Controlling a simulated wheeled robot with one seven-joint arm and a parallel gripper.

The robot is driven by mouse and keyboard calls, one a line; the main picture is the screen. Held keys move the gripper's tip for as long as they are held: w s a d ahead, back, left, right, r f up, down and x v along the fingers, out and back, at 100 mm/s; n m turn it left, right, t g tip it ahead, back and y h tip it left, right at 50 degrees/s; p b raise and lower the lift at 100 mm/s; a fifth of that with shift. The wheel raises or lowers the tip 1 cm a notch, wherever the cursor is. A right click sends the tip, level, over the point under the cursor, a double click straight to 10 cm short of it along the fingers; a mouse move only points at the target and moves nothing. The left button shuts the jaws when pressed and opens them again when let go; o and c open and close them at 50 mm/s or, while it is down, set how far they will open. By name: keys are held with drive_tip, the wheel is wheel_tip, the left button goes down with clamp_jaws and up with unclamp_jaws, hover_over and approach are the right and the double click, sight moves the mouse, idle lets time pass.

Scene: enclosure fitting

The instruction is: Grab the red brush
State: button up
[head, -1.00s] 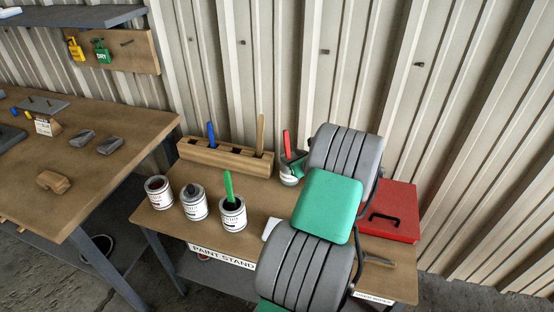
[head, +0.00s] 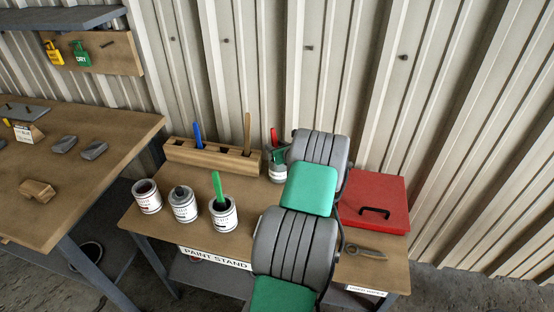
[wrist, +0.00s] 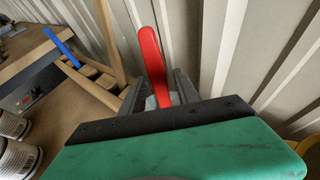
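The wooden rack (head: 211,157) holds a blue brush (head: 198,135) and a wooden-handled one (head: 247,133). Several paint cans stand in front, one with a green brush (head: 218,188). A red case (head: 378,197) lies right of my arm. The ribbed wall (head: 345,60) is close behind.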

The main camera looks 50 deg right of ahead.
clamp_jaws()
idle(1.1)
